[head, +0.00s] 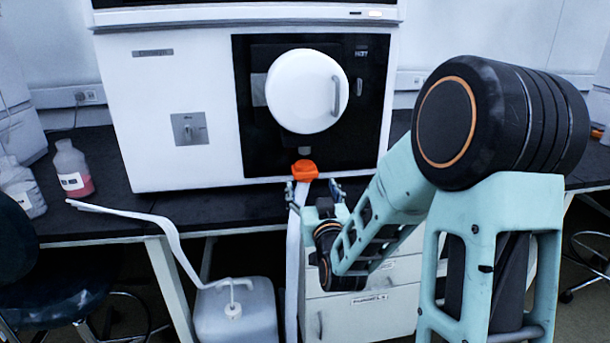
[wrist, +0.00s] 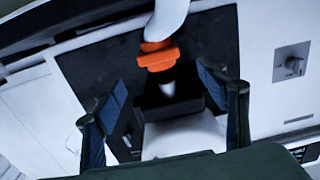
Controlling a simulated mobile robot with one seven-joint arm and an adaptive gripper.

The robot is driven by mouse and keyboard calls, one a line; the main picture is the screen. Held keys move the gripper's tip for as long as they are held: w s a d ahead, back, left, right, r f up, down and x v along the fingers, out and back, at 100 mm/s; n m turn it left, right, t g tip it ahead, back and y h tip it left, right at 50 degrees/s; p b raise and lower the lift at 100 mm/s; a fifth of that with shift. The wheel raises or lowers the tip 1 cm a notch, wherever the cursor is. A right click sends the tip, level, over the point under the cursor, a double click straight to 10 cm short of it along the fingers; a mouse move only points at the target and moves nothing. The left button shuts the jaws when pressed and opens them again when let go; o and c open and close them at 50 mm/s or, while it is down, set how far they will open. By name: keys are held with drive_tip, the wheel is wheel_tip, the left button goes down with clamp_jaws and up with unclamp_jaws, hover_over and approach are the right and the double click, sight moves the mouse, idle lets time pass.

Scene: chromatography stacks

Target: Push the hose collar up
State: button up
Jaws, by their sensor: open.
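The orange hose collar (head: 304,171) sits at the top end of a white hose (head: 293,250), just under the grey spout of the white instrument (head: 165,100). In the wrist view, which looks turned over, the collar (wrist: 158,60) shows upper centre with the hose (wrist: 168,18) above it. A pale spout tip (wrist: 168,90) shows close to the collar; I cannot tell whether they touch. My gripper (head: 317,188) is open just below and in front of the collar. In the wrist view its fingers (wrist: 161,80) stand apart, left and right of the collar, with nothing between them.
A round white door (head: 300,91) bulges out above the spout. A white jug (head: 235,312) with another hose stands below the dark bench (head: 90,200). Bottles (head: 73,168) stand at the left. A white drawer cabinet (head: 375,300) is under the bench, behind my arm.

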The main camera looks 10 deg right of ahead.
sight(307, 174)
drive_tip(key=w+b, duration=0.1)
drive_tip(key=w, duration=0.7)
drive_tip(key=shift+w, duration=0.2)
drive_tip(key=c, duration=1.7)
drive_tip(key=shift+r+p, duration=0.9)
drive_tip(key=shift+r, duration=1.65)
drive_tip(key=o, duration=1.7)
drive_tip(key=shift+s+f, duration=0.1)
drive_tip(key=s, duration=1.2)
drive_tip(key=shift+w, duration=0.1)
